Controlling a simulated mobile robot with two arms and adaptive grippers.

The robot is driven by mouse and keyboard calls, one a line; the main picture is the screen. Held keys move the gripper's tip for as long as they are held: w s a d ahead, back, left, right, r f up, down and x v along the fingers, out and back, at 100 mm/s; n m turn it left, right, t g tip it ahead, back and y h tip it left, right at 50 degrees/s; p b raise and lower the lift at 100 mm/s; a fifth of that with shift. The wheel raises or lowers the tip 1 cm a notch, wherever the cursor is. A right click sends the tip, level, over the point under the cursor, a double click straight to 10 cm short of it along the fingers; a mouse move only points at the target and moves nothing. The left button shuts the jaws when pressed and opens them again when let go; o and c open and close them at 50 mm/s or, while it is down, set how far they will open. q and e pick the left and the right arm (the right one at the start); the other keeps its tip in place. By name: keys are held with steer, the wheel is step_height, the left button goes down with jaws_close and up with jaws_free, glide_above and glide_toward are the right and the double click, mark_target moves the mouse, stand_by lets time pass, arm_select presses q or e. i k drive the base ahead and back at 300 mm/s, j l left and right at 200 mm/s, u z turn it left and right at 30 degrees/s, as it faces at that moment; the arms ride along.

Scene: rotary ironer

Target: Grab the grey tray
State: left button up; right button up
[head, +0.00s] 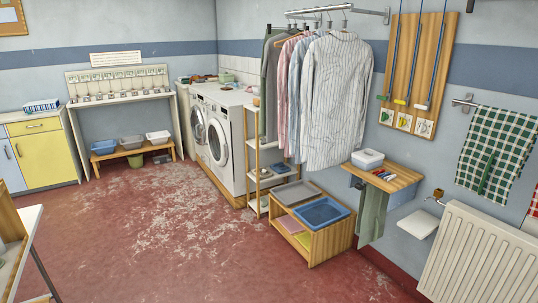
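A flat grey tray (296,192) lies on top of a low wooden shelf unit (329,243), right of centre in the head view. A blue tray (321,212) lies beside it on the same unit, nearer to me. Farther off, a grey tub (131,142) stands on a low wooden bench (138,153) between a blue-grey tub (104,147) and a white tub (158,137). Neither of my grippers is in view.
Hanging shirts (335,100) are behind and above the low unit. A wall shelf (386,176) with a white box (367,159) juts out to its right. A radiator (478,258) is at far right. The red floor (190,240) in front is clear.

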mark_target(297, 192)
steer(key=i, duration=2.4)
